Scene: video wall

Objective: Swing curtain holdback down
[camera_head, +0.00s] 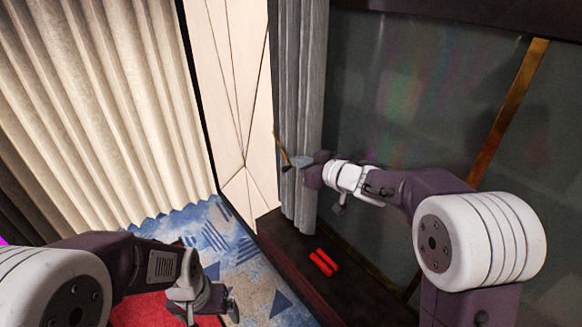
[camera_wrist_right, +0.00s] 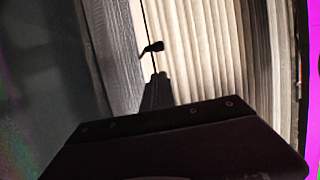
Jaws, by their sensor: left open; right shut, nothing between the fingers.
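The curtain holdback (camera_head: 282,148) is a thin brass-coloured rod with a dark end, beside the grey curtain in the head view. It slants down to the right, its lower end at my right gripper's tips. In the right wrist view the holdback (camera_wrist_right: 152,48) is a dark bent piece just beyond the fingertips. My right gripper (camera_head: 294,162) is shut with nothing in it, in front of the grey curtain (camera_head: 301,80). I cannot tell whether it touches the holdback. My left gripper (camera_head: 208,306) is open and empty, low over the floor, far from the holdback.
A dark ledge (camera_head: 285,257) runs below the grey curtain, with red cylinders (camera_head: 323,262) on it. A dark glossy panel (camera_head: 400,90) with a brass strip stands behind my right arm. Cream pleated curtains (camera_head: 90,100) hang at left above patterned carpet (camera_head: 225,240).

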